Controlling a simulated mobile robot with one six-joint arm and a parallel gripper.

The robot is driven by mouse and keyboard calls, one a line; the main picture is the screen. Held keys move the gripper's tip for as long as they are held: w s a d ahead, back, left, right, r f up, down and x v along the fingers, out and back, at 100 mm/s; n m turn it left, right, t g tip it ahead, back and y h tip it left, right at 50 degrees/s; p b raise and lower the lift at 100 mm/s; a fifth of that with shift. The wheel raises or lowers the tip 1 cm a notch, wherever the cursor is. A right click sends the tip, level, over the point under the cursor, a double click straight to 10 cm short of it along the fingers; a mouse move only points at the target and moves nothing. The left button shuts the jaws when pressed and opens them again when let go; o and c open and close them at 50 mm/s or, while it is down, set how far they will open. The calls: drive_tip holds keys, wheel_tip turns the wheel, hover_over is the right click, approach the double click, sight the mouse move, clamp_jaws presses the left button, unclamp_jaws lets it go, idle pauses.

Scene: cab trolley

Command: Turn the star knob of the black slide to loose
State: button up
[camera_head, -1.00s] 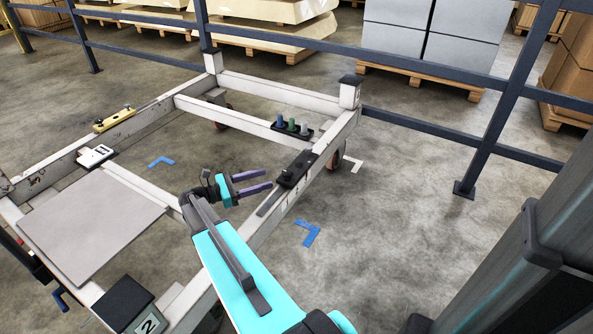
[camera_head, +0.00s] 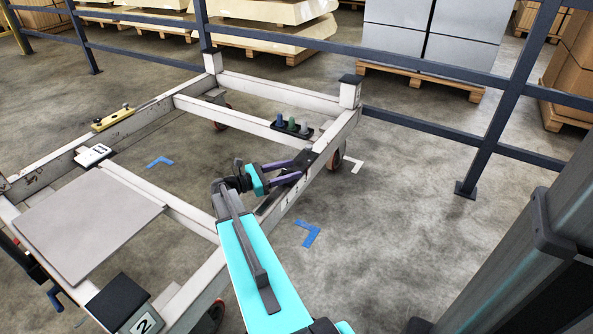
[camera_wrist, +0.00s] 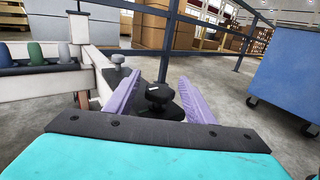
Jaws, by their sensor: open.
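The black slide (camera_head: 311,157) lies on the near right rail of the white trolley frame. In the wrist view the black slide (camera_wrist: 172,110) carries a dark star knob (camera_wrist: 158,95) with a light mark on top. A second grey knob (camera_wrist: 118,62) stands farther along, to the left. My gripper (camera_head: 291,168) reaches over the slide from the left. In the wrist view its purple fingers (camera_wrist: 163,96) are open, one on each side of the star knob, with gaps visible. In the head view the fingers hide the knob.
A black holder with blue, green and grey pegs (camera_head: 292,125) sits on the cross rail beyond. A yellow slide (camera_head: 113,119) is on the far left rail. A grey panel (camera_head: 90,220) covers the left bay. A blue cabinet (camera_wrist: 287,75) stands at right in the wrist view.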

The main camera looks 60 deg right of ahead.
drive_tip(key=shift+x, duration=1.35)
drive_tip(key=c, duration=1.1)
drive_tip(key=shift+o, duration=0.2)
